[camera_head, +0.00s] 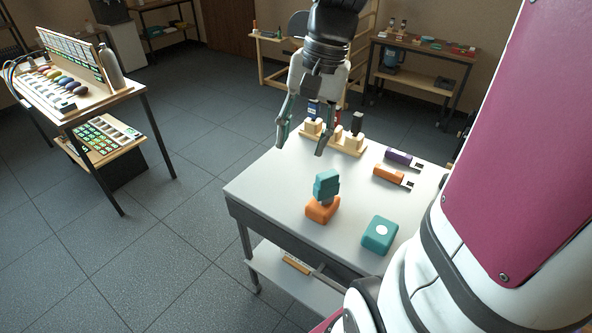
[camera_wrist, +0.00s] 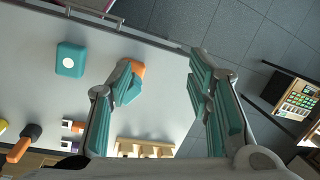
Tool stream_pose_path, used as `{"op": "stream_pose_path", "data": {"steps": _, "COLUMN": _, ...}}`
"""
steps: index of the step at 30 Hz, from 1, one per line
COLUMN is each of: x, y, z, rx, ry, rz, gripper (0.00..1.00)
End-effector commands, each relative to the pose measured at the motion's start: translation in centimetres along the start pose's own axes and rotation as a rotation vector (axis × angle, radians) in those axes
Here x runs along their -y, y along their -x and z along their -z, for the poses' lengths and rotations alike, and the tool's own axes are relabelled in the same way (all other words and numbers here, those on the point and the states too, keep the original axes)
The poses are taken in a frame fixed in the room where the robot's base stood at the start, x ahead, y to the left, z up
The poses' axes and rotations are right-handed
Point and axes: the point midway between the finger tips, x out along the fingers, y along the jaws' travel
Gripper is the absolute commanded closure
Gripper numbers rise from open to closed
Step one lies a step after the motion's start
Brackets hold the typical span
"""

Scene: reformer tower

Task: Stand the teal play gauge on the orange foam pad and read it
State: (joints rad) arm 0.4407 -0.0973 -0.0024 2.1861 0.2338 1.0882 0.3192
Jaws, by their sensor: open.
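The teal play gauge (camera_head: 327,184) stands on the orange foam pad (camera_head: 319,212), with a grey part between its teal block and the pad. It looks roughly upright. Its reading is too small to make out. In the wrist view the gauge (camera_wrist: 131,91) and the pad (camera_wrist: 138,70) are partly hidden behind my left finger. My gripper (camera_head: 301,148) is open and empty, raised above the back left part of the table, apart from the gauge. The wrist view shows its fingers (camera_wrist: 160,68) spread wide.
A teal block with a white dot (camera_head: 380,233) lies right of the pad on the grey table (camera_head: 268,190). A wooden rack (camera_head: 349,145) and purple (camera_head: 400,158) and orange (camera_head: 388,173) pieces are at the back. A panel table (camera_head: 95,108) stands left across open floor.

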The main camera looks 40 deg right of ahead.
Motion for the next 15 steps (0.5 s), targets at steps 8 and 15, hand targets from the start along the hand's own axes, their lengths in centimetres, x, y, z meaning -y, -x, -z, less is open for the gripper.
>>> {"op": "stream_pose_path", "data": {"steps": 8, "x": -0.1, "y": 2.2, "z": -8.9, "rx": -0.211, "ry": 0.500, "rz": -0.032, "gripper": 0.54}}
{"op": "stream_pose_path", "data": {"steps": 15, "x": -1.5, "y": 2.3, "z": -13.0, "rx": -0.350, "ry": 0.814, "rz": -0.045, "gripper": 0.54}}
